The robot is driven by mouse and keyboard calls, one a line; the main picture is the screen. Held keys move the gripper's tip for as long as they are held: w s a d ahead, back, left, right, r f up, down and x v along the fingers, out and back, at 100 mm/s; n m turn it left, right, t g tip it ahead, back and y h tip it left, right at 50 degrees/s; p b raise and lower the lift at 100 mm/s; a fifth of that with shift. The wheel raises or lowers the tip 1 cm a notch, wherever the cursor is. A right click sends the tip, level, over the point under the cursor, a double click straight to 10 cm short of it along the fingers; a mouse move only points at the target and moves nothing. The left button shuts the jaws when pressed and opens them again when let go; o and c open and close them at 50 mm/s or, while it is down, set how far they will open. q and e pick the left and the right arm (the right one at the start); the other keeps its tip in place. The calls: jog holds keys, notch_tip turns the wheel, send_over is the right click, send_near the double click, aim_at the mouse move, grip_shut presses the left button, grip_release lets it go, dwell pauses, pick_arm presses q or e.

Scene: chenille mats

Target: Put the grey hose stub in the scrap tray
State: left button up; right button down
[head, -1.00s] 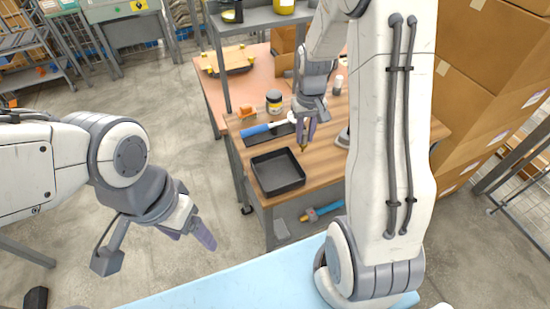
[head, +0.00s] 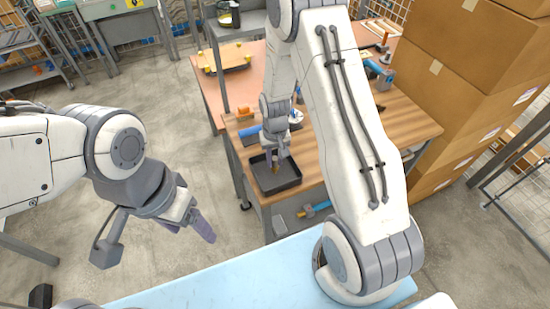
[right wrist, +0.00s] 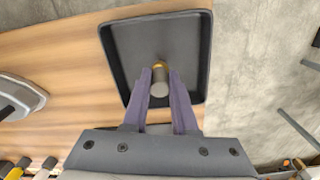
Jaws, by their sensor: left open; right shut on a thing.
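The scrap tray (head: 264,184) is a black, shallow square tray near the front left corner of the wooden bench; it also shows in the right wrist view (right wrist: 125,45). My right gripper (head: 275,165) is over the tray, pointing down. In the right wrist view, its purple fingers (right wrist: 160,85) are shut on the grey hose stub (right wrist: 158,88), which has a brass-coloured end. The stub is in front of the tray floor; I cannot tell whether it touches it. My left gripper (head: 200,221) is open and empty, well away to the left above the floor.
Cardboard boxes (head: 450,70) are stacked to the right. A light blue surface (head: 235,280) lies in front.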

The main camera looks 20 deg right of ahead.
jog(key=shift+f, duration=0.1)
jog(key=c, duration=0.7)
grip_release()
notch_tip(320, 180, up, 12)
jog(key=b, duration=0.3)
jog(key=s+a+r+n, duration=0.4)
jog(key=s+a+r, duration=0.2)
jog(key=s+a, duration=0.35)
jog(key=s+a+r+n, duration=0.1)
jog(key=s+a+n, duration=0.1)
jog(key=s, duration=0.5)
jog(key=s+a+r+n+y, duration=0.1)
jog(key=s+a+n, duration=0.2)
jog(key=s, duration=0.4)
jog(key=shift+a, duration=0.25)
